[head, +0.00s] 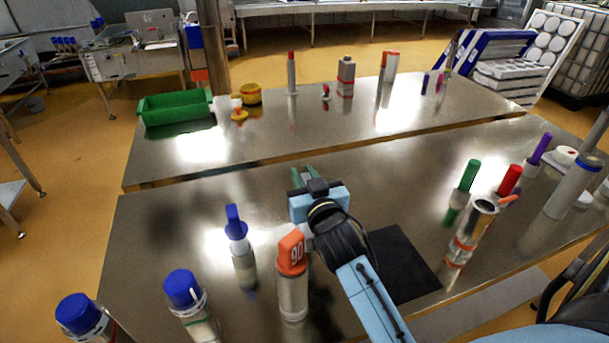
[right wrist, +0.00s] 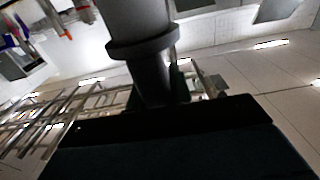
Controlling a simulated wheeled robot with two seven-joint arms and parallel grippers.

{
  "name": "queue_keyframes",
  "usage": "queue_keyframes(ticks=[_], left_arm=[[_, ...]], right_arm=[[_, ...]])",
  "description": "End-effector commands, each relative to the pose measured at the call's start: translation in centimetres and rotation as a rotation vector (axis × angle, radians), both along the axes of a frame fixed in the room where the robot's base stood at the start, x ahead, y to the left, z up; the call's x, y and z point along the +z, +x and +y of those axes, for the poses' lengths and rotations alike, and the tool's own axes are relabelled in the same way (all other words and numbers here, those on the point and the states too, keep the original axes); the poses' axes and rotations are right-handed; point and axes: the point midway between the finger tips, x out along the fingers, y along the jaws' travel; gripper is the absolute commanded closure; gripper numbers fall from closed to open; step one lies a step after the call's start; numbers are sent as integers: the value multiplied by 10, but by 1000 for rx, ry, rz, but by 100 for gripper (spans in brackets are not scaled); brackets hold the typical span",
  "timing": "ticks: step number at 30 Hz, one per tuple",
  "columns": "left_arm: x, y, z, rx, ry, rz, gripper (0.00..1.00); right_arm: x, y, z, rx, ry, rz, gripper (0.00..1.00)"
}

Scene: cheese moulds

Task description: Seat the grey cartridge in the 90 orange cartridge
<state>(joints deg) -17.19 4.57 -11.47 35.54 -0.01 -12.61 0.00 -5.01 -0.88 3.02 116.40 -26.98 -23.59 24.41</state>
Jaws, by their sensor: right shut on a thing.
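The 90 orange cartridge (head: 292,254) stands upright on the near steel table, its orange top marked 90 and its lower body pale. My right gripper (head: 308,177), with green fingertips, is beyond and slightly right of it in the head view, above the table. In the right wrist view a dark grey cylinder with a collar, the grey cartridge (right wrist: 142,45), stands up from between the fingers, so the gripper is shut on it. My left gripper is not in view.
Blue-topped cartridges (head: 238,245) (head: 187,305) stand left of the orange one. Green-topped (head: 467,185) and red-topped (head: 508,180) ones stand at right. A black mat (head: 405,262) lies beside my right arm. A far table holds a green bin (head: 176,108). The near table's back left is clear.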

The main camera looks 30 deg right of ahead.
Motion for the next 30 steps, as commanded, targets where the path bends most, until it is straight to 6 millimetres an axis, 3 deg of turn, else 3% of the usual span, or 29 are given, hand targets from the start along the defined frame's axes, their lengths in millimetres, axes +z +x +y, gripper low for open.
queue_keyframes(ticks=[30], left_arm=[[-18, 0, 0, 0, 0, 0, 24]], right_arm=[[-26, 0, 0, 0, 0, 0, 100]])
